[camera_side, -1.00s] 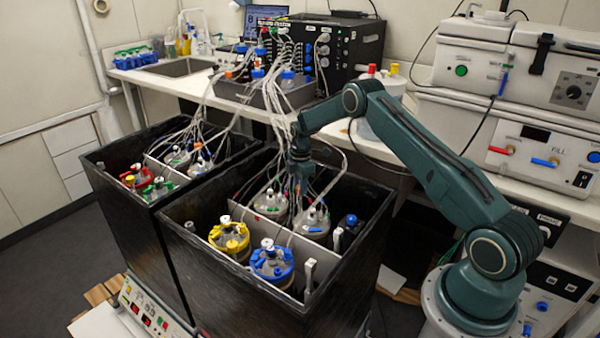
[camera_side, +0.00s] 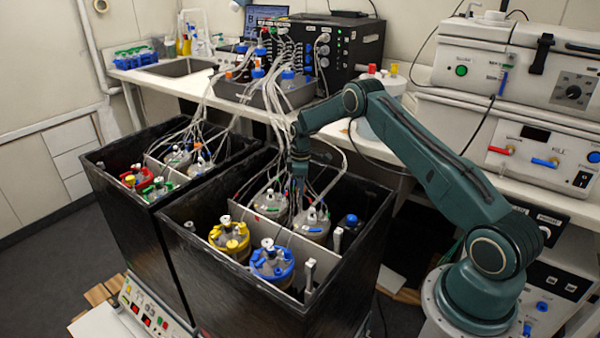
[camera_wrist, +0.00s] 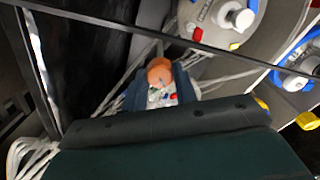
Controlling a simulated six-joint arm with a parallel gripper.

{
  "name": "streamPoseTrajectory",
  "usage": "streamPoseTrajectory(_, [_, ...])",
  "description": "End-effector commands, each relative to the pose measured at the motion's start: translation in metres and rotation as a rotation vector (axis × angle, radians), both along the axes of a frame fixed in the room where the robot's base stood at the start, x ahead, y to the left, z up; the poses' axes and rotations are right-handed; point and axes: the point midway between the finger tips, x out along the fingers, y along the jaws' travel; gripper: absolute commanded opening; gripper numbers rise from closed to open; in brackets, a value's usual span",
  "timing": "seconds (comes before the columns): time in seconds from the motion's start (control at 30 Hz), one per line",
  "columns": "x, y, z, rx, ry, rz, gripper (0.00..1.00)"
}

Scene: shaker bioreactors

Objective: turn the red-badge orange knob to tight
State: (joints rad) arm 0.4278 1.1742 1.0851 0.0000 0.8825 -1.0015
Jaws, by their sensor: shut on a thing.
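The orange knob (camera_wrist: 160,70) shows in the wrist view between the fingers of my gripper (camera_wrist: 160,80), which is shut on it. Small coloured spots, one of them red (camera_wrist: 173,97), show just below the knob between the fingers. In the side view my gripper (camera_side: 298,185) points down into the right black box among the tubes. The knob is hidden there by my gripper and the tubes.
The right black box (camera_side: 270,310) holds vessels with a yellow collar (camera_side: 229,236) and a blue collar (camera_side: 272,265), plus grey-lidded ones (camera_side: 311,222). White tubes crowd around my gripper. The box walls stand close by.

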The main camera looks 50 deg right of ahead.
Motion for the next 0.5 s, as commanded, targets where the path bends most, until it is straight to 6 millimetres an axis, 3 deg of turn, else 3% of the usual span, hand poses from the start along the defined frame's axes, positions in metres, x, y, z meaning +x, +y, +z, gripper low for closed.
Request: streamPoseTrajectory(0.5, [0.0004,0.0001,0.0004,0.000,-0.001,-0.489,0.06])
